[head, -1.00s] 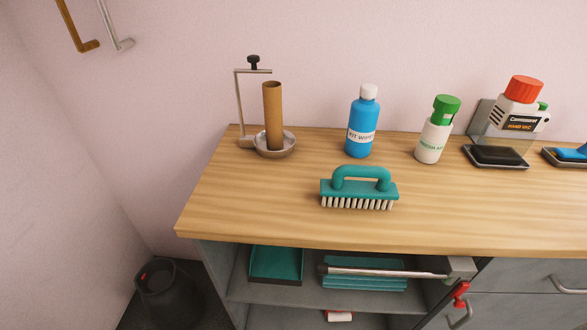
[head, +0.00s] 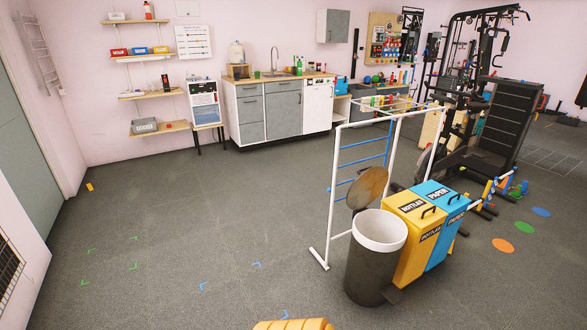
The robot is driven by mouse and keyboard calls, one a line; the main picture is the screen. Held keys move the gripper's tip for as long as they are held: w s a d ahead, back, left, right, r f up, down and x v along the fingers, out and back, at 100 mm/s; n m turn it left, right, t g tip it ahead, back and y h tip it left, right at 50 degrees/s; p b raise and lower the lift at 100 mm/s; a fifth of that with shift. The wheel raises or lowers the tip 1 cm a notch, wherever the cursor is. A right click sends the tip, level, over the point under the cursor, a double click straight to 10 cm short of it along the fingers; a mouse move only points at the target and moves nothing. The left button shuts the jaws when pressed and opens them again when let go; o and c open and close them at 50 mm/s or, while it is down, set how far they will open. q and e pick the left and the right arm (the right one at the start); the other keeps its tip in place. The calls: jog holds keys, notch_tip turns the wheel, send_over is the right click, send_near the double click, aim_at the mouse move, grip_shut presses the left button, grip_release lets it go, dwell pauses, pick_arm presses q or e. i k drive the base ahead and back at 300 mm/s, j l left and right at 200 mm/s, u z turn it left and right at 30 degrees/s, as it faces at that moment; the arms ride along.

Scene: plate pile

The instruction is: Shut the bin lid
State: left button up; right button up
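A round dark bin (head: 368,274) with a white inner rim stands on the floor right of centre in the head view. Its round brownish lid (head: 370,187) is raised, tilted up at the back of the bin's mouth. A dark pedal-like part (head: 393,296) sticks out at the bin's base. The inside of the bin below the rim is mostly hidden. Neither of my grippers is in view.
A yellow bottles bin (head: 416,250) and a blue paper bin (head: 449,235) stand close to the right. A white frame (head: 329,200) rises behind. An orange-yellow object (head: 292,324) shows at the bottom edge.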

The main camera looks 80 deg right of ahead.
aim_at(369, 185)
jog(key=l+z, duration=0.85)
jog(key=i+l+z, duration=0.2)
jog(key=l+z, duration=0.2)
jog(key=i+l+z, duration=0.15)
jog(key=l+z, duration=0.25)
jog(key=i+l+z, duration=0.25)
jog(key=l+z, duration=0.2)
jog(key=i+l+z, duration=0.2)
jog(key=z, duration=0.2)
jog(key=i+l+z, duration=0.15)
jog(key=i+z, duration=0.5)
jog(key=z, duration=0.15)
